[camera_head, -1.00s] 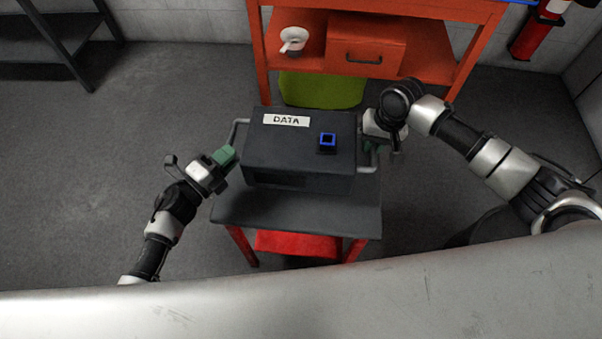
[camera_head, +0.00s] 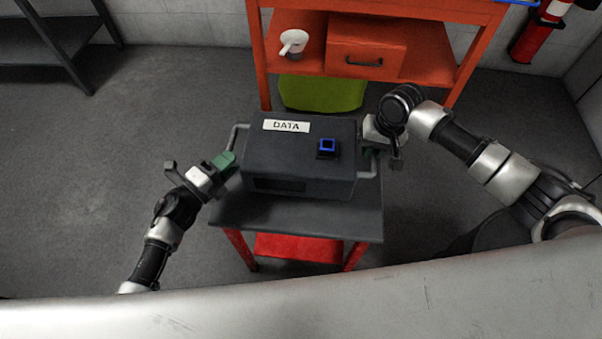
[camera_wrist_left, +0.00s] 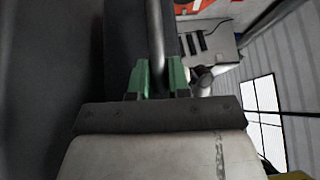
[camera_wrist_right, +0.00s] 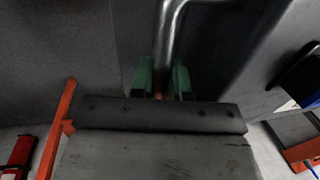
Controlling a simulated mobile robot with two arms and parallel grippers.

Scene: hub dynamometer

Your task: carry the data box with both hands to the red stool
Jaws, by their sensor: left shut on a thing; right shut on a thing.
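The data box (camera_head: 300,168) is dark grey with a white DATA label and a blue-rimmed square on top. It is over the dark top (camera_head: 290,217) of a red-legged stool; I cannot tell whether they touch. My left gripper (camera_head: 226,161) is shut on the box's left bar handle (camera_head: 234,139). The left wrist view shows this handle (camera_wrist_left: 156,35) between green fingers (camera_wrist_left: 157,78). My right gripper (camera_head: 373,151) is shut on the right handle (camera_head: 369,174), which also shows between the fingers in the right wrist view (camera_wrist_right: 168,30).
An orange bench (camera_head: 440,68) with a drawer and a white object (camera_head: 293,42) stands behind. A green bin (camera_head: 322,93) is under it. A dark shelf rack (camera_head: 50,45) is at far left, a red extinguisher (camera_head: 537,35) at right. Floor on the left is clear.

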